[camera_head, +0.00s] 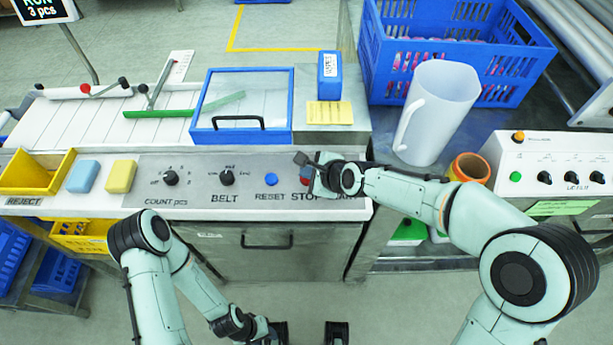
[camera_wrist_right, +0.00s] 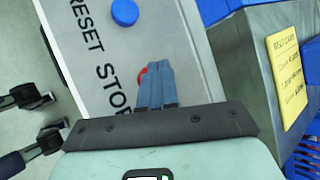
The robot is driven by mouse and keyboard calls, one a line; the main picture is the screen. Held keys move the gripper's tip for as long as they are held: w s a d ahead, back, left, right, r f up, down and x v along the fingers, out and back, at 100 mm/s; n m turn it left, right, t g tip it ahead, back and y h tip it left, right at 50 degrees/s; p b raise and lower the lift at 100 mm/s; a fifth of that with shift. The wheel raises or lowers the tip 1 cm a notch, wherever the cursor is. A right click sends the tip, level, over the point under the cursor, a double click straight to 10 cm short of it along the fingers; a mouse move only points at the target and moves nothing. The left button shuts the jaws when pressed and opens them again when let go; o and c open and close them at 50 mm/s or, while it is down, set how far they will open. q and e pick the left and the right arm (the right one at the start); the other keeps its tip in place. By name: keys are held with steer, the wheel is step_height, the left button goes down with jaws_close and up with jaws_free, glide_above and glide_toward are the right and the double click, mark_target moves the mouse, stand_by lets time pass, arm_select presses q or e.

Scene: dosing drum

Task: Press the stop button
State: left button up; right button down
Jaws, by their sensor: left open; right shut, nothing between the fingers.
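The red stop button (camera_wrist_right: 142,76) is on the grey control panel (camera_head: 215,200), above the printed word STOP. In the right wrist view only a red edge of it shows; my fingers cover the rest. My right gripper (camera_wrist_right: 158,66) is shut and empty, with its fingertips over the button. Whether they touch it or hover just above, I cannot tell. In the head view my right gripper (camera_head: 306,175) largely hides the button. My left gripper (camera_head: 309,332) is open and empty, low in front of the panel, with its fingers wide apart.
The blue RESET button (camera_head: 271,179) is just left of STOP, with black COUNT (camera_head: 170,178) and BELT (camera_head: 227,178) knobs farther left. A blue-framed clear lid (camera_head: 242,72) is behind. A white jug (camera_head: 436,110) and blue crate (camera_head: 388,60) stand right. A display (camera_head: 41,10) reads RUN, 3 pcs.

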mark_target(308, 180)
arm_select(q)
steer(key=shift+s+f+b, duration=0.1)
steer(key=shift+f+b, duration=0.2)
steer(key=shift+b, duration=0.05)
arm_select(e)
steer(key=shift+f, duration=0.5)
arm_select(q)
steer(key=shift+w+r+p, duration=0.25)
steer(key=shift+r+p, duration=0.6)
steer(key=shift+p, duration=0.05)
arm_select(e)
steer(key=shift+r, duration=0.9)
step_height(308, 180, up, 3)
steer(key=shift+f+p, duration=0.1)
steer(key=shift+p, duration=1.1)
step_height(308, 180, up, 2)
steer(key=shift+r+p, duration=0.2)
steer(key=shift+p, duration=0.8)
arm_select(q)
steer(key=r, duration=0.1)
steer(key=w+r, duration=0.1)
steer(key=r, duration=0.1)
steer(key=w+r, duration=0.1)
steer(key=shift+r, duration=0.35)
arm_select(e)
steer(key=shift+f, duration=0.1)
arm_select(q)
steer(key=shift+s, duration=0.1)
